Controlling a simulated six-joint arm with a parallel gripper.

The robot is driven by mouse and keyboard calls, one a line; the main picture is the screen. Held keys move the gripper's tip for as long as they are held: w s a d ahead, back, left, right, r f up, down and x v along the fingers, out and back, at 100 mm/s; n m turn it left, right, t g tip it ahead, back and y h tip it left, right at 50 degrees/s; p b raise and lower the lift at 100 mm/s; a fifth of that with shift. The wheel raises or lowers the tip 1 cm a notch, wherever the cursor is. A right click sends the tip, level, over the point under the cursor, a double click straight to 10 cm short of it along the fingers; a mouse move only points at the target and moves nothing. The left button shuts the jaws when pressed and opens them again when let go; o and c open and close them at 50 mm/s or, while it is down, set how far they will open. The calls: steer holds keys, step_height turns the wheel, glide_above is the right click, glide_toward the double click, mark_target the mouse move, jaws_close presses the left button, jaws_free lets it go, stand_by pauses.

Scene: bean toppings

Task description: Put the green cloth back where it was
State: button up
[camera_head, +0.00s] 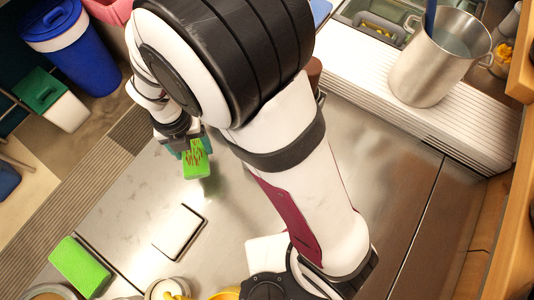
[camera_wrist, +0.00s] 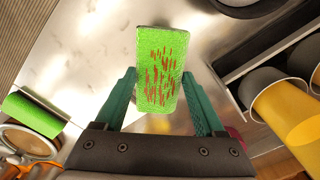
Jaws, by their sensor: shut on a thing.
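A bright green cloth (camera_head: 196,163) with red streaks on its face is in my gripper (camera_head: 187,143), over the steel counter. In the wrist view the cloth (camera_wrist: 161,60) lies between the two teal fingers of my gripper (camera_wrist: 159,78), which is shut on it. A dark patch, perhaps its shadow, shows below it in the head view; I cannot tell how high it is. A second plain green cloth (camera_head: 79,267) lies at the lower left of the counter, and it also shows at the left of the wrist view (camera_wrist: 35,114).
A light rectangular plate (camera_head: 179,232) lies on the steel counter (camera_head: 140,205), which is otherwise mostly clear around it. Round containers (camera_head: 165,289) stand at the bottom edge. A metal pot (camera_head: 430,65) stands upper right. Yellow cups (camera_wrist: 285,112) are at the right of the wrist view.

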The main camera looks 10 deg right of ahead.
steer(key=a+r, duration=0.1)
steer(key=s+a+r, duration=0.1)
steer(key=r, duration=0.1)
steer(key=shift+a+r, duration=0.2)
steer(key=shift+a, duration=0.1)
steer(key=s+a+f, duration=0.1)
steer(key=a+f, duration=0.1)
steer(key=a, duration=0.1)
steer(key=s+a+f, duration=0.2)
steer(key=a, duration=0.1)
steer(key=s+a+f, duration=0.2)
steer(key=a+f, duration=0.1)
steer(key=a, duration=0.1)
steer(key=f, duration=0.4)
steer(key=shift+a, duration=0.2)
steer(key=shift+f, duration=0.2)
steer(key=o, duration=1.2)
steer(key=shift+o, duration=0.2)
step_height(320, 180, up, 12)
steer(key=shift+r, duration=0.15)
